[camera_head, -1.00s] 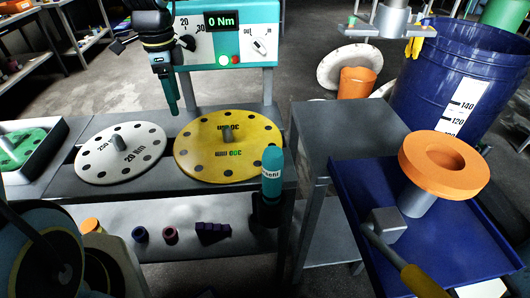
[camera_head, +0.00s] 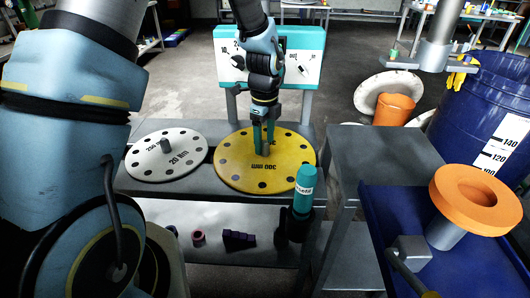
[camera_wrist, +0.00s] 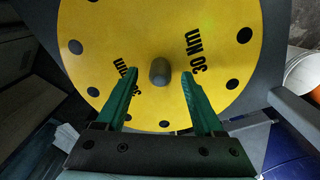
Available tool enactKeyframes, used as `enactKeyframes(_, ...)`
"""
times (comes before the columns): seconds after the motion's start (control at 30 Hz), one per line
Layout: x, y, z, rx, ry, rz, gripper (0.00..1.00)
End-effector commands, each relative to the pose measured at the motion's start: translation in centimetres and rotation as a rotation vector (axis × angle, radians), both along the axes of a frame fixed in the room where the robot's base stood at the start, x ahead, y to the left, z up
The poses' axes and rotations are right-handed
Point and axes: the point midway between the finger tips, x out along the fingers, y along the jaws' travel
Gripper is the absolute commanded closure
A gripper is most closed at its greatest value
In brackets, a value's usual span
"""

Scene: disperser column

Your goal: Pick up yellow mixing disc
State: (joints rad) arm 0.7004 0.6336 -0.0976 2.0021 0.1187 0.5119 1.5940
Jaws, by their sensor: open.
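The yellow mixing disc (camera_head: 236,172) lies flat on the grey bench, with a ring of dark holes, "30 Nm" lettering and a short grey central post. It fills much of the wrist view (camera_wrist: 210,60). My gripper (camera_head: 264,150) points down over the disc's centre. In the wrist view my gripper (camera_wrist: 158,76) is open, with one green finger on each side of the grey post (camera_wrist: 160,71). The post looks free between them, and I cannot tell whether the fingertips touch the disc.
A white disc (camera_head: 155,164) lies left of the yellow one. A teal bottle (camera_head: 304,188) stands at the bench's front right edge. The teal panel (camera_head: 306,50) stands behind. A blue tray (camera_head: 380,205) with an orange ring (camera_head: 450,205) is on the right.

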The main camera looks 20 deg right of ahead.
Motion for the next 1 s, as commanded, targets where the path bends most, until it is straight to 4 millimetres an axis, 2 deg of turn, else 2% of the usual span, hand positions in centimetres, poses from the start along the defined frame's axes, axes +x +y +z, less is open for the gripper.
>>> enactKeyframes(0.2,0.0,0.1,-2.1,0.001,0.000,-0.001,0.31)
enactKeyframes(0.43,0.1,0.0,-2.3,0.000,-0.001,0.000,0.31)
enactKeyframes(1.0,0.0,0.1,-2.3,0.000,-0.001,0.000,0.94)
